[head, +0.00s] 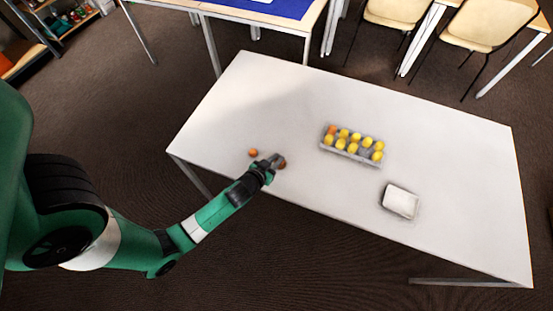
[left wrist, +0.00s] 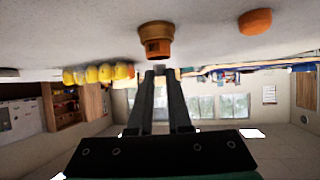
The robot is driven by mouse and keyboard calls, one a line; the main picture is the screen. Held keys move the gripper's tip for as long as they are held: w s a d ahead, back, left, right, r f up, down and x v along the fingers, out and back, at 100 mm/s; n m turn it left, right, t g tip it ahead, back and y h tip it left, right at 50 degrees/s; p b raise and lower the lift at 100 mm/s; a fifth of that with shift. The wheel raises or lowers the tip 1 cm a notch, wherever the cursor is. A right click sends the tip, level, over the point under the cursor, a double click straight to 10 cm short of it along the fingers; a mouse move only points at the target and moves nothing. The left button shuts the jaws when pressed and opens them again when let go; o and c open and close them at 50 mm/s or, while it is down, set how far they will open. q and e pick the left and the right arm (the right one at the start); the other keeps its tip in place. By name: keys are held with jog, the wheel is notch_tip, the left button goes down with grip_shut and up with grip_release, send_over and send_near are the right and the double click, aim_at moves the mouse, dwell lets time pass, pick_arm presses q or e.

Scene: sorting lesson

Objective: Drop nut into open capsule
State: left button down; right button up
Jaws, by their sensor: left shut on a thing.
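My left gripper (head: 272,162) is low over the left part of the white table. In the left wrist view its fingers (left wrist: 159,73) are nearly together at the tips, with a small grey piece between them that looks like the nut (left wrist: 159,69). An orange capsule half (left wrist: 156,40) stands on the table just beyond the fingertips; the wrist picture is upside down. In the head view this capsule half (head: 283,164) is partly hidden by the gripper. A second orange piece (head: 253,153) lies to the left on the table; it also shows in the wrist view (left wrist: 256,21). My right gripper is not in view.
A grey carton (head: 351,157) with several yellow capsules and an orange one stands mid-table. A white tray (head: 401,200) lies to its lower right. The table (head: 460,150) is otherwise clear. Chairs (head: 484,22) and a blue-topped table (head: 270,8) stand behind.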

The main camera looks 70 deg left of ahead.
pick_arm(q)
jog(key=shift+f+b, duration=0.35)
jog(key=shift+b, duration=0.05)
dwell(0.4)
jog(key=c, duration=0.8)
grip_release()
notch_tip(320, 180, up, 6)
jog(key=p, duration=0.5)
jog(key=shift+p, duration=0.3)
